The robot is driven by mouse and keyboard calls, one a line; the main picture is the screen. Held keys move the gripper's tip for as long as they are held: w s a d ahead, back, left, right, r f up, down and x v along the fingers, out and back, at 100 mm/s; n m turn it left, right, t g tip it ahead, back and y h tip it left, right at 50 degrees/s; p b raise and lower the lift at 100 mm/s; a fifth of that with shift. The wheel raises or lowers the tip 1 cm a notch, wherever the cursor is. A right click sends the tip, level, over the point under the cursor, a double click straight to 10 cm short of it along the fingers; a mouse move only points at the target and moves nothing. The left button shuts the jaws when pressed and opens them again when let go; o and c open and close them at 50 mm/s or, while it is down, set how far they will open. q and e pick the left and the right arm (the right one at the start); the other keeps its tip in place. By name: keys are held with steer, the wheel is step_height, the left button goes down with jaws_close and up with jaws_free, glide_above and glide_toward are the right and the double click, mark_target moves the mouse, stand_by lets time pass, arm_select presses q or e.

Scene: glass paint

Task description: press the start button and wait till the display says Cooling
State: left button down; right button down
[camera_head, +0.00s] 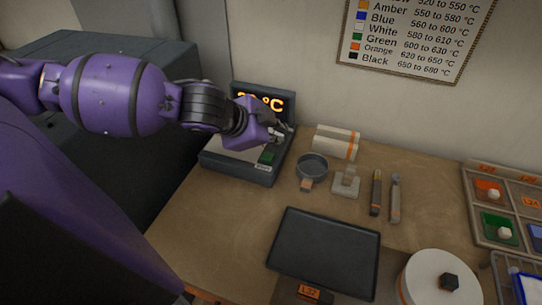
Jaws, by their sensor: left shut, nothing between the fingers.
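The control box (236,166) is grey and stands at the back left of the bench against the wall. Its display (273,103) shows orange characters; "°C" is readable, and my left arm hides the rest. I cannot read the word Cooling there. A green button (267,157) sits on the box's sloped front, with a small label below it. My left gripper (279,139) is shut and empty, over the upper right of the box, just above the green button. I cannot tell whether it touches the box. My right gripper is not in view.
A round grey dish (312,167), white rolls (336,142) and two slim tools stand right of the box. A black tray (324,252) lies in front, near a white round container (440,280). A compartment tray (473,208) is at right. A temperature chart (414,35) hangs above.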

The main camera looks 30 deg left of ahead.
mark_target(268, 157)
arm_select(q)
step_height(268, 157, down, 2)
steer(key=shift+f, duration=0.35)
steer(key=shift+f+b, duration=0.3)
steer(key=shift+f, duration=0.3)
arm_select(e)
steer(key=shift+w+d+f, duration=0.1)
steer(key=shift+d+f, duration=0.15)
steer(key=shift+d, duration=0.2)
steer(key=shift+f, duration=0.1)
arm_select(q)
steer(key=shift+f, duration=0.1)
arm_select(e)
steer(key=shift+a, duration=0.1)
arm_select(q)
steer(key=shift+f, duration=0.3)
